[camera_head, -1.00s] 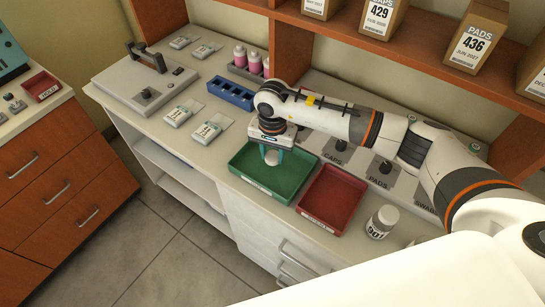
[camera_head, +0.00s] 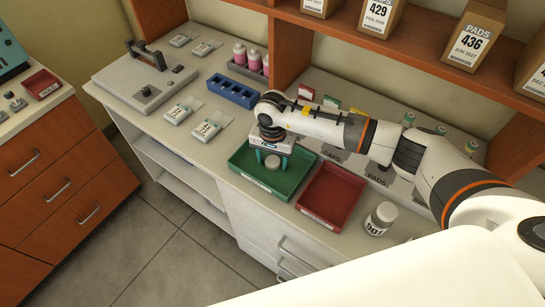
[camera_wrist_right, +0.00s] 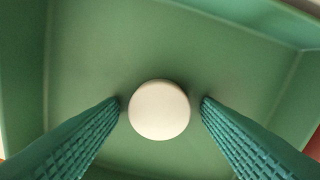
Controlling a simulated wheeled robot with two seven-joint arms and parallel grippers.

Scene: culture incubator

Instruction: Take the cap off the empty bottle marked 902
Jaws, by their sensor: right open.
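A round white cap-like disc (camera_head: 272,162) lies in the green tray (camera_head: 243,183). In the right wrist view the disc (camera_wrist_right: 159,110) is centred between my teal fingers, with a gap on each side. My right gripper (camera_head: 272,160) points down over the green tray, open and not touching the disc. A clear bottle (camera_head: 380,219) with a whitish top stands right of the red tray; its label seems to read 901. I cannot make out any bottle marked 902. My left gripper is not in view.
The red tray (camera_head: 331,197) is empty beside the green one. A blue rack (camera_head: 232,92) and pink-filled bottles (camera_head: 253,60) stand behind left. A shelf with boxes (camera_head: 472,37) overhangs the back. My right arm covers part of the counter.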

